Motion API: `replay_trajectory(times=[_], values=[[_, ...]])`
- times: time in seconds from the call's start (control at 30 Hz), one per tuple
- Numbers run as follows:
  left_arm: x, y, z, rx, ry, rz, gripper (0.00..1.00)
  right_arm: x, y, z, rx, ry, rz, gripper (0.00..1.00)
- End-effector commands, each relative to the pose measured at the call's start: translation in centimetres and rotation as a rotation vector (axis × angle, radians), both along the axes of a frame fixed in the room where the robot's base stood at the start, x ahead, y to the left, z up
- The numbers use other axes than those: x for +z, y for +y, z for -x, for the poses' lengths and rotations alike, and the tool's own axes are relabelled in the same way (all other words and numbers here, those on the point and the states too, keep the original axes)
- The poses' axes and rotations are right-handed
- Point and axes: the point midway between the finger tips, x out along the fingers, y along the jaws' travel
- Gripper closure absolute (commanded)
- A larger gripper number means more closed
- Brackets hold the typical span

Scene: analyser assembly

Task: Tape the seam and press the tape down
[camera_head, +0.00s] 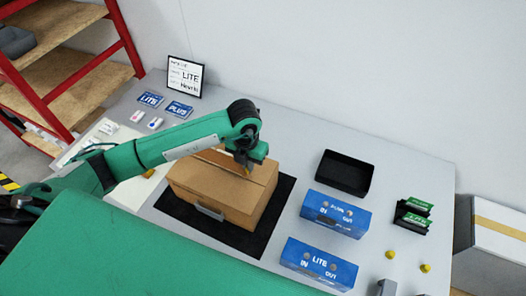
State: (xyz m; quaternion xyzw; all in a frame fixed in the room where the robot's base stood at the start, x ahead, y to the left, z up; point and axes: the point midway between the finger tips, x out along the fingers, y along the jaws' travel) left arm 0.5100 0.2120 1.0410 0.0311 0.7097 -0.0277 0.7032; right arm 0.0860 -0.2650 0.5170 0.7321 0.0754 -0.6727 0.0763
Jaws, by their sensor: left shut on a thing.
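A closed brown cardboard box (205,190) sits on a black mat (263,238) in the middle of the table. A seam (220,166) runs across its top. My left arm reaches in from the left over the box. My left gripper (247,168) points down at the top, near the seam, and is shut on a small yellowish thing, mostly hidden by the jaws. I cannot tell if this is the tape, or whether it touches the box. A grey strip-like piece (208,211) shows at the box's front side. My right gripper is not in view.
Two blue boxes (336,214) (318,264) and a black tray (344,174) stand to the right. Green cards in a black holder (413,214) and small yellow pieces (390,254) lie further right. A framed sign (185,77) and blue cards (150,99) are at the back left.

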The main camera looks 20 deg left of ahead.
Motion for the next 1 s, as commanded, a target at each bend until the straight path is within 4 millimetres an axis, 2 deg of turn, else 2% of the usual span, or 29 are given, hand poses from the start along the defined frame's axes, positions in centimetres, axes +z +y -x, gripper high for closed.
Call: replay_trajectory(times=[0.27, 0.6, 1.0], values=[[-1.2, 0.0, 0.1, 0.006, 0.002, 0.000, 1.00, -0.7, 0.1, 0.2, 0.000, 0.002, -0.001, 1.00], [-4.4, 0.1, 0.1, 0.005, 0.001, 0.000, 1.00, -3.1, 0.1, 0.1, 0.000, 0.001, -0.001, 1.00], [-4.6, 0.1, 0.1, 0.005, 0.001, 0.000, 1.00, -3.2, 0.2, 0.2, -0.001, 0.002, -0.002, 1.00]])
